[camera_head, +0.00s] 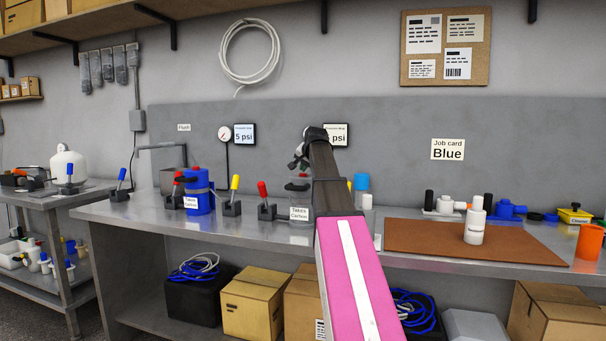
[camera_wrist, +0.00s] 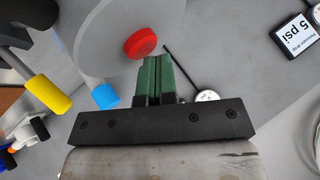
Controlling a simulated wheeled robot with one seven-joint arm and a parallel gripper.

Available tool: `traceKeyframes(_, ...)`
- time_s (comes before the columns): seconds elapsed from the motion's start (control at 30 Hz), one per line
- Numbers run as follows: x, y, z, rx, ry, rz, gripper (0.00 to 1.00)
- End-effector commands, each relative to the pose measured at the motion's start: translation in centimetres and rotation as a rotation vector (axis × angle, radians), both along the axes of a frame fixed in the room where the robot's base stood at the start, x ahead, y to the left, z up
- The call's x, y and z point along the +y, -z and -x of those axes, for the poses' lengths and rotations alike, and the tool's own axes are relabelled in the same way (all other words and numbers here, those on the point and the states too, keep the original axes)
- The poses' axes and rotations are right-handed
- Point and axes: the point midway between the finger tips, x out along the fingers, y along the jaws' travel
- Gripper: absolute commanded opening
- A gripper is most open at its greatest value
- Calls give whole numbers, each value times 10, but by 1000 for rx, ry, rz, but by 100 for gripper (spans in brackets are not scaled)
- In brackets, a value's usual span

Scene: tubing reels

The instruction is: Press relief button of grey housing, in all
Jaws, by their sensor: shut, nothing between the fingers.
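The grey housing (camera_head: 299,199) stands on the bench, partly hidden behind my arm, with a "Takes Carbon" label on its front. In the wrist view its large pale grey body (camera_wrist: 110,28) fills the upper left. Its round red button (camera_wrist: 141,43) shows just beyond my fingertips, and a small red spot shows below my gripper in the head view (camera_head: 303,175). My gripper (camera_head: 297,163) is above the housing. Its green fingers (camera_wrist: 157,62) are shut together and empty. The fingertips overlap the button's lower edge in the picture; I cannot tell whether they touch.
A blue housing (camera_head: 199,199) stands to the left. Levers with yellow (camera_head: 235,183) and red (camera_head: 262,189) handles stand between. A pressure gauge (camera_head: 224,133) and a "5 psi" sign (camera_head: 244,134) are behind. A brown mat (camera_head: 430,241) with a white bottle (camera_head: 475,222) lies right.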

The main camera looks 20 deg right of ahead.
Motion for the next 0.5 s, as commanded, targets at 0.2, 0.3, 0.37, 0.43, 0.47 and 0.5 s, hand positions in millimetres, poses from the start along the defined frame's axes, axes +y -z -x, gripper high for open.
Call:
traceKeyframes(0.2, 0, 0, 0, 1, 0, 0, 0)
traceKeyframes(0.3, 0, -1, 0, 1, 0, 0, 0)
traceKeyframes(0.37, 0, -2, 0, 1, 0, 0, 0)
traceKeyframes(0.43, 0, -5, 0, 1, 0, 0, 0)
traceKeyframes(0.47, 0, -7, 0, 1, 0, 0, 0)
traceKeyframes(0.5, 0, -9, 0, 1, 0, 0, 0)
